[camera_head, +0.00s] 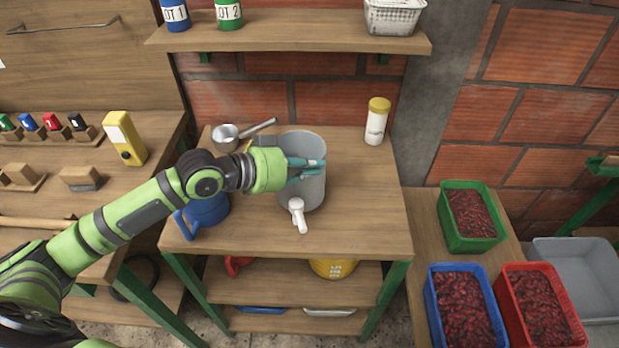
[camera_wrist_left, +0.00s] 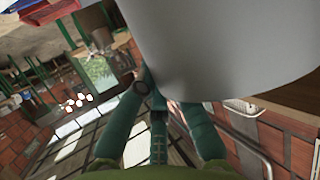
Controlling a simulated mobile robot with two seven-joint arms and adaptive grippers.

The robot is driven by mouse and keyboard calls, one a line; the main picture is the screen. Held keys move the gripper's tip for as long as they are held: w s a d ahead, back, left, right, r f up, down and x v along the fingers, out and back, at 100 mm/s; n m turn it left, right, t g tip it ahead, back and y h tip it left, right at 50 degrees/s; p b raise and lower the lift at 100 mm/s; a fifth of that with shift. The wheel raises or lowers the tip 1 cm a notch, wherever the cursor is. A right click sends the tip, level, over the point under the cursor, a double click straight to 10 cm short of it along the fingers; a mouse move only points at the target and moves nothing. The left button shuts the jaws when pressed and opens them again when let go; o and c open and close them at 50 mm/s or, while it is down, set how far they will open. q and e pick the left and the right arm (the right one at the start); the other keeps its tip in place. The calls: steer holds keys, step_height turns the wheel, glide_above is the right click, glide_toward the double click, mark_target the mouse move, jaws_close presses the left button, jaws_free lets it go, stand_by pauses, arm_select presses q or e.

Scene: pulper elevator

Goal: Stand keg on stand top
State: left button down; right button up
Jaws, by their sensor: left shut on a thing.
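The keg (camera_head: 313,190) is a grey upright cylinder with a white tap at its lower front. It shows over the middle of the wooden stand top (camera_head: 365,225); I cannot tell whether its base touches the wood. My left gripper (camera_head: 308,169) reaches in from the left and is shut on the keg, its teal fingers across the upper part of the wall. In the left wrist view the keg (camera_wrist_left: 235,50) fills the upper right, above the fingers (camera_wrist_left: 165,110), and its base is not clearly seen. My right gripper is not in view.
A blue vessel (camera_head: 208,212) stands at the stand's left, partly behind my arm. A metal scoop (camera_head: 226,136) lies at the back left, and a yellow-lidded white bottle (camera_head: 376,125) stands at the back right. A shelf (camera_head: 290,38) overhangs behind. The front right top is clear.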

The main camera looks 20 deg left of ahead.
mark_target(310, 180)
arm_select(q)
steer(key=shift+f+p, duration=0.3)
steer(key=shift+f, duration=1.65)
steer(key=c, duration=1.8)
jaws_free()
steer(key=shift+f, duration=0.1)
steer(key=o, duration=0.5)
